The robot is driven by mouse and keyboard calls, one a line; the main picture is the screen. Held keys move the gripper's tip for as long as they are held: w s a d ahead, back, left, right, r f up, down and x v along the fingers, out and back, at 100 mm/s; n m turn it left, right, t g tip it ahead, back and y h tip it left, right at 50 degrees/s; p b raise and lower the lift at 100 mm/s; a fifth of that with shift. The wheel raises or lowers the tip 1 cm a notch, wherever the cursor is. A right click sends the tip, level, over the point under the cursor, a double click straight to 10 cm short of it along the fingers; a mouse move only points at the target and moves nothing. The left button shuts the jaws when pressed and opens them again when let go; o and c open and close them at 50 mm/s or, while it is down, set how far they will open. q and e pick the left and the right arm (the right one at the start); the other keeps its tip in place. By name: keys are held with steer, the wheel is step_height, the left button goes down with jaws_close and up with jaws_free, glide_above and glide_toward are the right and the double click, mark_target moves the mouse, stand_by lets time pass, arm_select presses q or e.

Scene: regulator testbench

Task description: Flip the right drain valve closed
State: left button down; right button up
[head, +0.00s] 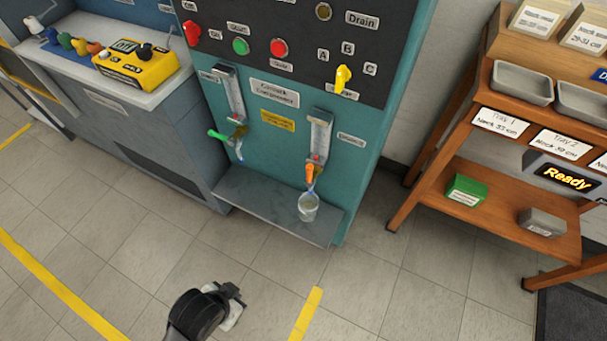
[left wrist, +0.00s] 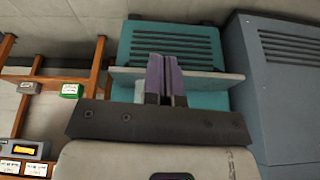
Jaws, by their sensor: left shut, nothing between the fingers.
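The teal test panel (head: 265,150) carries two gauge tubes with a drain valve under each. The right drain valve has an orange handle (head: 310,173), which stands roughly upright, in line with its pipe. The left drain valve has a green handle (head: 217,135), which sticks out sideways to the left. A clear cup (head: 308,207) stands on the grey ledge below the right valve. My left gripper (head: 238,297) is low in front of the panel, apart from the valves. In the left wrist view its fingers (left wrist: 166,78) are together and empty. My right gripper is out of view.
The grey ledge (head: 260,207) juts out under the valves. A grey bench (head: 120,110) with a yellow control box (head: 140,67) stands to the left. A wooden shelf unit (head: 450,130) with trays stands to the right. The tiled floor in front is clear.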

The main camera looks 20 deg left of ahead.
arm_select(q)
steer(key=w+a+r+m+t+p, duration=0.1)
steer(key=w+a+r, duration=0.1)
steer(key=w+a, duration=0.35)
steer(key=w+a+r+t, duration=0.1)
steer(key=w+a+r, duration=0.1)
steer(key=w, duration=0.6)
steer(key=w+r+n+t+h, duration=0.8)
steer(key=w+n+h, duration=0.1)
steer(key=n, duration=0.4)
steer(key=shift+w+r+n+t+h, duration=0.2)
steer(key=shift+n+t+h, duration=0.1)
steer(key=shift+h, duration=0.5)
steer(key=shift+d, duration=0.1)
